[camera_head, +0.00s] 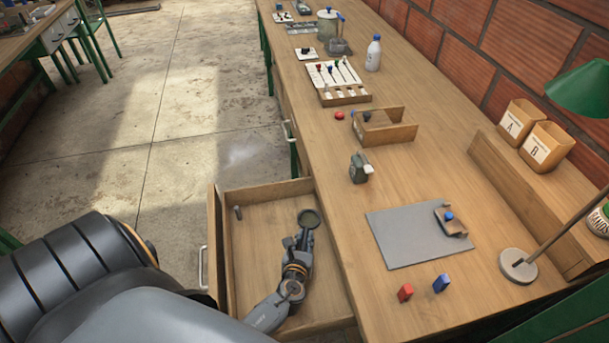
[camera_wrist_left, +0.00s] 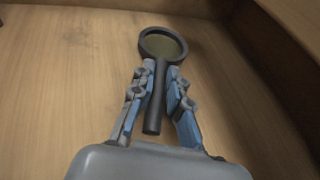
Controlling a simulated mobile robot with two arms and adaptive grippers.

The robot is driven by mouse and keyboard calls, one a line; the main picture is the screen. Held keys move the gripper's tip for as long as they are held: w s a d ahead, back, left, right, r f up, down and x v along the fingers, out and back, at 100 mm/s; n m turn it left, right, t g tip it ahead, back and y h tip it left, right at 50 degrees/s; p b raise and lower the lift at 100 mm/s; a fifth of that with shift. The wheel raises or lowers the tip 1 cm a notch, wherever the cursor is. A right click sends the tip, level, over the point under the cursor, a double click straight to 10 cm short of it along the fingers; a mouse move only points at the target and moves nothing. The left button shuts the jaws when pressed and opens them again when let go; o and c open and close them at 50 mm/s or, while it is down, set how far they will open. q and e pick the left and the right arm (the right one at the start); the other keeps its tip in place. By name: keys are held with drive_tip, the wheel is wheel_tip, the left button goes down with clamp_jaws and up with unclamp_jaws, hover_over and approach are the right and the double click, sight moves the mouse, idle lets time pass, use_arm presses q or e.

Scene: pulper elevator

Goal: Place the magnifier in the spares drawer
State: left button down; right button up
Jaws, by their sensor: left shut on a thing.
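The magnifier (camera_head: 309,217) has a round lens in a dark rim and a black handle. In the left wrist view the magnifier (camera_wrist_left: 163,45) lies between my left gripper's fingers, lens pointing away. My left gripper (camera_head: 299,241) is shut on the handle. It is over the inside of the open drawer (camera_head: 262,188), which is pulled out from the bench. The drawer's wooden floor shows below the magnifier; I cannot tell whether the magnifier touches it. A small grey object (camera_head: 238,212) is at the drawer's left side. My right gripper does not show.
A lamp (camera_head: 517,265) stands at right. The drawer floor around the gripper is mostly clear.

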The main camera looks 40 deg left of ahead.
use_arm(q)
drive_tip(key=shift+f, duration=0.1)
drive_tip(key=shift+f+b, duration=0.15)
drive_tip(key=shift+b, duration=0.15)
drive_tip(key=c, duration=1.3)
unclamp_jaws()
drive_tip(key=shift+r+p, duration=0.3)
drive_tip(key=shift+p, duration=0.05)
drive_tip(key=v, duration=1.2)
drive_tip(key=shift+f, duration=0.1)
